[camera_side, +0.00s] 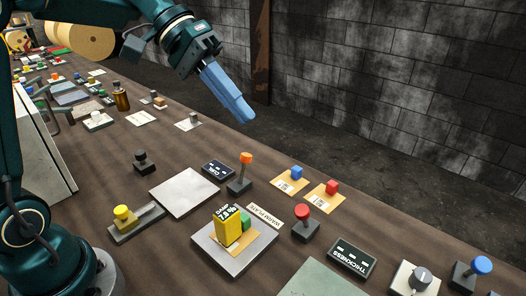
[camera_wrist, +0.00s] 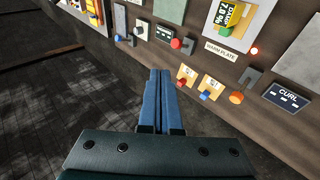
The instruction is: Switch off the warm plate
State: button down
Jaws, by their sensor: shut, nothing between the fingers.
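The warm plate is a grey square plate (camera_side: 216,255) with a "WARM PLATE" label (camera_side: 264,216) beside it. A yellow block (camera_side: 228,227) and a green block (camera_side: 244,221) stand on an orange card on it. A small orange-red light (camera_wrist: 254,50) shows by the label in the wrist view. An orange-knobbed lever (camera_side: 246,159) and a red-knobbed lever (camera_side: 302,210) stand on dark bases on either side of the label. My gripper (camera_side: 243,113) is shut and empty, high above the table's far edge. In the wrist view its blue fingers (camera_wrist: 160,75) lie together, away from both levers.
Cards with a blue block (camera_side: 297,172) and a red block (camera_side: 332,187) lie near the far edge. A block wall (camera_side: 400,80) rises behind.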

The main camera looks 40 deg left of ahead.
aim_at(243, 168)
jog(key=w+a+f+n+h, duration=0.2)
jog(key=w+a+f+h, duration=0.1)
jog(key=w+a, duration=0.3)
jog(key=w+a+f+n+t, duration=0.1)
jog(key=a+f+n+t, duration=0.1)
jog(key=a+f, duration=0.2)
jog(key=a+f+n+t+h, duration=0.1)
jog(key=a+f+n, duration=0.1)
jog(key=a+f, duration=0.3)
jog(key=w+a+f+n+t+h, duration=0.1)
jog(key=a+f+n+t, duration=0.1)
jog(key=a+f, duration=0.2)
jog(key=shift+w+a+f+n+t, duration=0.1)
jog(key=shift+w+f+n+t, duration=0.1)
jog(key=shift+f, duration=0.25)
jog(key=shift+w+a+f+n+t, duration=0.1)
jog(key=shift+w+f+n, duration=0.1)
jog(key=shift+f, duration=0.2)
jog(key=shift+s+a+f, duration=0.1)
jog(key=shift+s+a, duration=0.1)
jog(key=shift+a, duration=0.05)
